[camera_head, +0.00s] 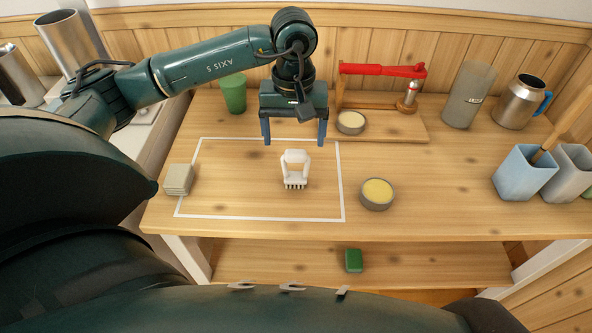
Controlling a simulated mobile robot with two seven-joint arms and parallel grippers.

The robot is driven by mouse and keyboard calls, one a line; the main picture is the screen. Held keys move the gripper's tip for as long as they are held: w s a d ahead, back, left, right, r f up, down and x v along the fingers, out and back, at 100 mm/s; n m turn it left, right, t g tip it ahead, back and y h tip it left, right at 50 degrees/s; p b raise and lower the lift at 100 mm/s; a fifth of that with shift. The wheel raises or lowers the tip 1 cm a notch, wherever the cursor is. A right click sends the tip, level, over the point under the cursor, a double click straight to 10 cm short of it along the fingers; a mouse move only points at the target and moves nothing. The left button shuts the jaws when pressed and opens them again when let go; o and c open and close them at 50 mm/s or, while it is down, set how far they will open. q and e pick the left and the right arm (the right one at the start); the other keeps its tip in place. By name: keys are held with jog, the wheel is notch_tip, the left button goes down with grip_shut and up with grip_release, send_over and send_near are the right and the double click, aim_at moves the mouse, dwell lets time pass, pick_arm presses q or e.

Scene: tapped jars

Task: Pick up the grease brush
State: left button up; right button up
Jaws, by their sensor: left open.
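The likely grease brush is a white brush (295,168) with a looped handle and dark bristles at its lower edge. It rests on the wooden table, inside the white outlined rectangle (342,190), right of its middle. My left gripper (295,143) hangs just behind and above the brush in the picture, its two blue fingers spread apart with nothing seen between them. The brush appears apart from the fingers. My right gripper is not in view.
A stack of pale squares (178,179) sits at the outline's left edge. A tin of yellow paste (377,194) is right of the outline. A red-levered wooden press (382,70), a green cup (233,93) and a blue holder (523,174) stand around. The table's right-middle is clear.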

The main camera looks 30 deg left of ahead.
aim_at(296, 150)
pick_arm(q)
notch_tip(296, 150, down, 5)
jog(key=shift+d+f+p, duration=0.15)
jog(key=shift+p, duration=0.3)
jog(key=c, duration=1.3)
